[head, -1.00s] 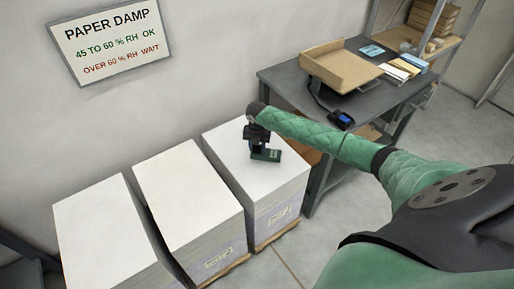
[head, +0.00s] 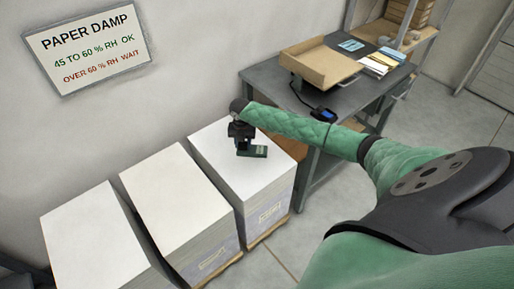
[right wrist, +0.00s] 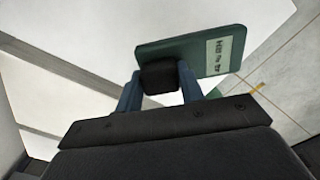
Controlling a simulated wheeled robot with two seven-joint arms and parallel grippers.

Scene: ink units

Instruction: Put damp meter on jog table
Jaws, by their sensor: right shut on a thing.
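My right gripper (head: 241,140) is over the rightmost paper stack (head: 222,165). It is shut on the damp meter (head: 256,152), a green flat piece with a dark part between the fingers. In the right wrist view the meter (right wrist: 192,50) shows a pale label, and its black block sits between the bluish fingers (right wrist: 158,90). I cannot tell whether the meter touches the paper. The jog table (head: 345,104), dark grey, stands to the right of the stacks against the wall. My left gripper is not in view.
On the table are a tan tray (head: 318,65), a small device with a blue screen (head: 323,114) and paper pads (head: 378,64). Two more paper stacks (head: 175,205) stand to the left. A shelf (head: 425,32) is behind. The table's front has some bare surface.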

